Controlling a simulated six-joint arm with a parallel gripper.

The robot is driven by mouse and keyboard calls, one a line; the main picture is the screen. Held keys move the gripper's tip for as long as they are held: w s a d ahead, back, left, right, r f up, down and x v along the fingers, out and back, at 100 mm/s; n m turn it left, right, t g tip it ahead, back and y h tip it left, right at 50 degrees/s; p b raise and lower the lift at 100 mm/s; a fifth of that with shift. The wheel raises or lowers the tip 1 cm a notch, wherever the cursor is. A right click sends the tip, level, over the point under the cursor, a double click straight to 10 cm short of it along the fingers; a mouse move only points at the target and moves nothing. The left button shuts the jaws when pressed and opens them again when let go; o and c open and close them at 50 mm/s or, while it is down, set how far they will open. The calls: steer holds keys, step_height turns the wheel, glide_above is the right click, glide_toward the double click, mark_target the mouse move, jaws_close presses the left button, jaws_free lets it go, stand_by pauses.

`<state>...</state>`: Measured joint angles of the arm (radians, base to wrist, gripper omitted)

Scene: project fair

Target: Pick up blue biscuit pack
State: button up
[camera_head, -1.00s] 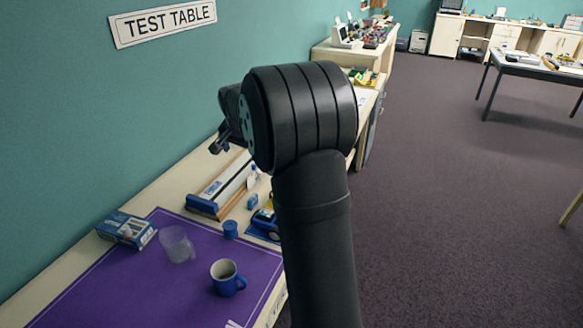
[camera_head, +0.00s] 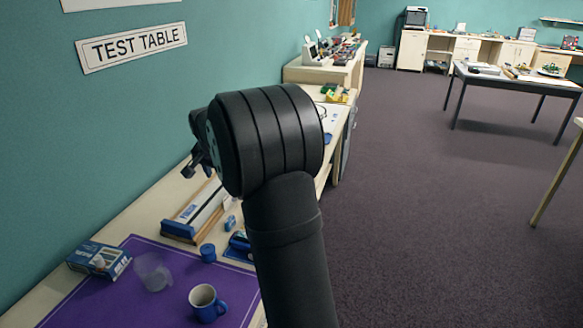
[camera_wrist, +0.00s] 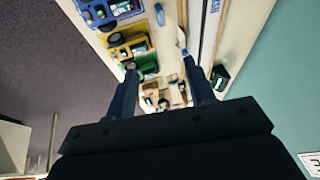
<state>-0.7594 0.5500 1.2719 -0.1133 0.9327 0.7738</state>
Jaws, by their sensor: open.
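A blue and white pack (camera_head: 98,258) lies on the back left corner of the purple mat in the head view; its print is too small to read, so I cannot tell for sure that it is the biscuit pack. My gripper (camera_head: 196,165) hangs above the table edge by the wall, up and right of that pack and well apart from it, partly hidden behind my arm. In the wrist view my gripper (camera_wrist: 160,66) shows two spread fingers with nothing held between them. The pack does not show clearly there.
On the purple mat (camera_head: 105,305) stand a clear cup (camera_head: 153,272) and a blue mug (camera_head: 207,305). A blue cylinder (camera_head: 208,252) and a long wooden-based device (camera_head: 195,212) lie close by.

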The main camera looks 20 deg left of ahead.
steer(key=w+a+f, duration=0.2)
steer(key=w+f, duration=0.1)
steer(key=f, duration=0.5)
steer(key=w+a+f+h, duration=0.1)
steer(key=w+a+f, duration=0.1)
steer(key=f, duration=0.6)
steer(key=w+a+f+h, duration=0.1)
steer(key=w+a+f, duration=0.1)
steer(key=f, duration=0.6)
steer(key=shift+w+m, duration=0.4)
steer(key=shift+w, duration=0.45)
steer(key=shift+t, duration=0.3)
steer(key=shift+x, duration=3.15)
steer(key=shift+w+a+r, duration=0.1)
steer(key=shift+w+a, duration=0.05)
steer(key=shift+a, duration=0.05)
jaws_close()
